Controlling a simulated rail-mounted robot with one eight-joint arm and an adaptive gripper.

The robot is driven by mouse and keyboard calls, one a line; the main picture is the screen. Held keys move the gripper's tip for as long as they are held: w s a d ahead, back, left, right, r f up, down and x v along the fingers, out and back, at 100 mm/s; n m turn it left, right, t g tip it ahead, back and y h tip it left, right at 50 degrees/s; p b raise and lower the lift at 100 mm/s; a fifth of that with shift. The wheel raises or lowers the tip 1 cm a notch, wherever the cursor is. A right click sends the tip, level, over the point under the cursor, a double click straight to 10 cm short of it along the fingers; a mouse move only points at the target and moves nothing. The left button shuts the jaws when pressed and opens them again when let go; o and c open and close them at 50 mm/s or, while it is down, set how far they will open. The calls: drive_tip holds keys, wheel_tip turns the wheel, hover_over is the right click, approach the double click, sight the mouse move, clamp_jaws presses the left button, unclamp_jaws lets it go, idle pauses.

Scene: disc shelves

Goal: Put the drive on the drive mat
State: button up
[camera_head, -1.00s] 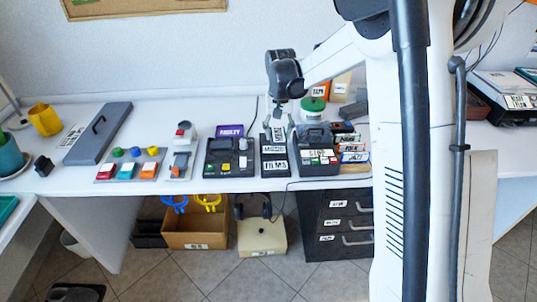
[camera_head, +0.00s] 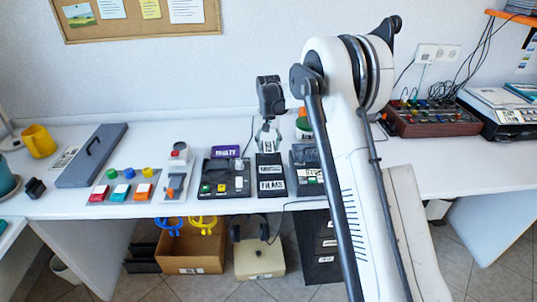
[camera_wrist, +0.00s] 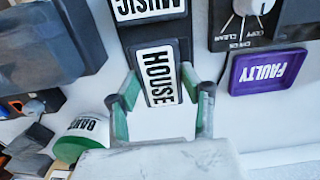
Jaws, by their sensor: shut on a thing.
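A dark block labelled HOUSE, which looks like the drive (camera_wrist: 158,74), lies between the fingertips of my gripper (camera_wrist: 160,88) in the wrist view. The fingers are shut on its two sides. In the head view my gripper (camera_head: 267,146) points down at the back end of a dark stand (camera_head: 258,178) with MUSIC and FILMS labels. I cannot tell whether the block is lifted clear of the stand. A purple mat labelled FAULTY (camera_head: 226,152) lies left of my gripper; it also shows in the wrist view (camera_wrist: 266,72). I cannot tell whether it is the drive mat.
A dark control panel (camera_head: 226,177) with knobs stands left of the stand. My arm hides part of the desk's right side.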

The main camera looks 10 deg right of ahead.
drive_tip(key=shift+f+b, duration=0.3)
drive_tip(key=shift+f, duration=1.65)
drive_tip(key=shift+f, duration=0.1)
drive_tip(key=o, duration=1.3)
drive_tip(key=shift+c, duration=0.2)
